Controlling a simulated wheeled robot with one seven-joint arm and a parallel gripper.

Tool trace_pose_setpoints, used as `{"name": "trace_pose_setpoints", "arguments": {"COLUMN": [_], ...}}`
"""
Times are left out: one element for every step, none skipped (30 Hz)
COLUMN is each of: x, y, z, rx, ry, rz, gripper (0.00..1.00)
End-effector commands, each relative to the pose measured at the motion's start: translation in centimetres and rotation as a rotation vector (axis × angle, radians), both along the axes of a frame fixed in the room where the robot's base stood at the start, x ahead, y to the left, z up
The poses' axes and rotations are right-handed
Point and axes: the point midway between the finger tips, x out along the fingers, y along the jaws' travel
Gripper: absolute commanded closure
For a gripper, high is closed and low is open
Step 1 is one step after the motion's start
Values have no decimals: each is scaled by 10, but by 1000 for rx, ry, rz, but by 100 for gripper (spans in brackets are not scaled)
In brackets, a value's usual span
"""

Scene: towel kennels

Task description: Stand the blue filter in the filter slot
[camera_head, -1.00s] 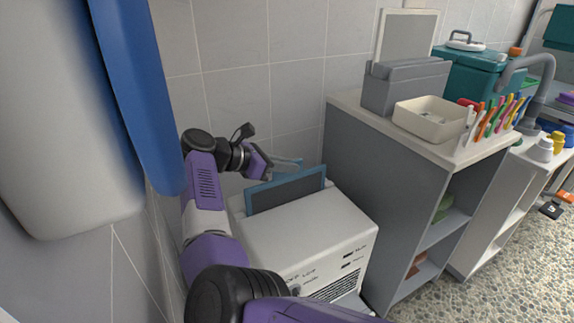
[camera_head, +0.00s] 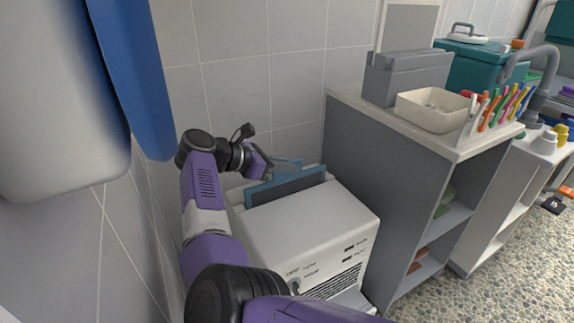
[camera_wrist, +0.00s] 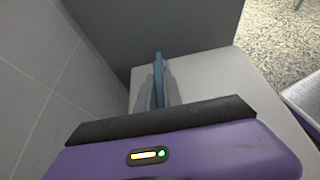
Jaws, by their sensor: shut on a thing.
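The blue filter (camera_head: 286,189), a dark panel with a blue frame, stands upright at the back of the white machine's top (camera_head: 315,222). Only its upper part shows above the machine; its lower part is hidden in or behind the casing. The filter slot itself is hidden, so I cannot tell how deep the filter sits. My gripper (camera_head: 287,167) is at the filter's top edge, shut on it. In the wrist view, the filter (camera_wrist: 158,63) shows edge-on between the two pale fingers (camera_wrist: 160,88).
A tiled wall stands close behind and to the left. A grey cabinet (camera_head: 365,150) stands right of the machine, with a grey box (camera_head: 405,78), a cream tray (camera_head: 432,110) and several coloured pens on top. A blue towel (camera_head: 135,75) hangs at upper left.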

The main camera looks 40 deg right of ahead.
Motion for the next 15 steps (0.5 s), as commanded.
{"name": "trace_pose_setpoints", "arguments": {"x": [0, 0, 0, 0, 0, 0, 0, 0, 0, 0, 0, 0, 0, 0, 0], "y": [0, 0, 0, 0, 0, 0, 0, 0, 0, 0, 0, 0, 0, 0, 0], "z": [-5, -7, -9, -10, -12, -14, -16, -17, -20, -21, -23, -25, -27, -28, -30], "rx": [0, 0, 0, 0, 0, 0, 0, 0, 0, 0, 0, 0, 0, 0, 0], "ry": [0, 0, 0, 0, 0, 0, 0, 0, -1, -1, -1, -1, -1, -1, -1], "rz": [1, 1, 1, 1, 1, 1, 1, 1, 0, 0, 0, 0, 0, 0, 0], "gripper": [100, 100, 100, 100, 100, 100, 100, 100, 100, 100, 100, 100, 100, 100, 100]}}
